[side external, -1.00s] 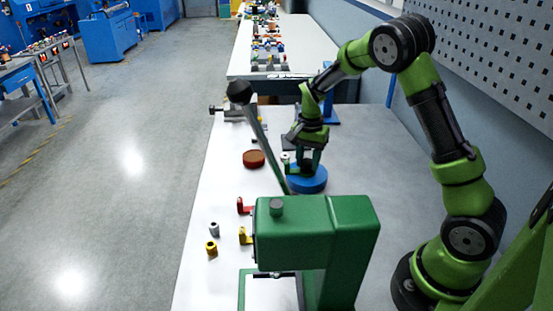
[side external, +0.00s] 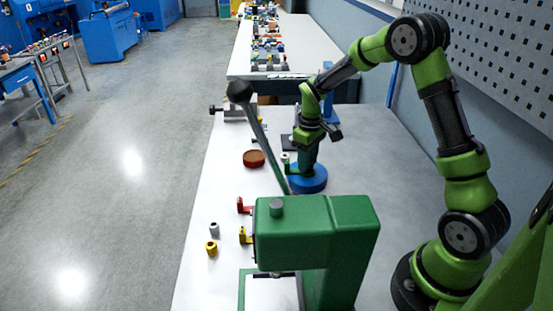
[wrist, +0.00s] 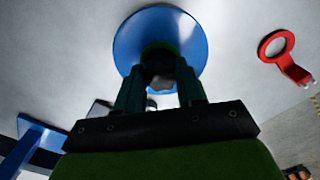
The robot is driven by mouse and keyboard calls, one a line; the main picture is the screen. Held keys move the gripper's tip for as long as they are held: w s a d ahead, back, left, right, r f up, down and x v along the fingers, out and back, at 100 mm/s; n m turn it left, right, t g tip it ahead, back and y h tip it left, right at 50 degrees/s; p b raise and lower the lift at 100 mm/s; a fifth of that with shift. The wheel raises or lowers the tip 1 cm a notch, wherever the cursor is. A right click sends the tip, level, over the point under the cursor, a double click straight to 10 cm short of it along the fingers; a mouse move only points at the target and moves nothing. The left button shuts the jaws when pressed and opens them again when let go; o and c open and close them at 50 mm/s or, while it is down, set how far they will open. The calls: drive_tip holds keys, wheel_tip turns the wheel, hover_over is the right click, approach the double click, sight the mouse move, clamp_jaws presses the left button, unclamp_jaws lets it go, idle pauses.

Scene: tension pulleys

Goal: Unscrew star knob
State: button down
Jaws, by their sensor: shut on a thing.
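The star knob (wrist: 160,84) is a small dark knob above a round blue disc (side external: 308,183) in the side external view. The disc also shows in the wrist view (wrist: 128,40). My gripper (wrist: 160,75) is over the middle of the disc, with its two fingers on either side of the knob and shut on it. The knob itself cannot be made out there.
A green press (side external: 330,235) with a long black-tipped lever (side external: 262,135) stands in front of the disc. A reddish-brown round part (side external: 254,158) lies to the left. Red (side external: 244,206) and yellow (side external: 212,248) parts lie near the left edge. The table right of the disc is clear.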

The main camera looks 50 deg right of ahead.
drive_tip(key=shift+w+a+r+n, duration=0.1)
drive_tip(key=shift+w+a+n, duration=0.05)
drive_tip(key=shift+n, duration=0.75)
drive_tip(key=c, duration=0.6)
unclamp_jaws()
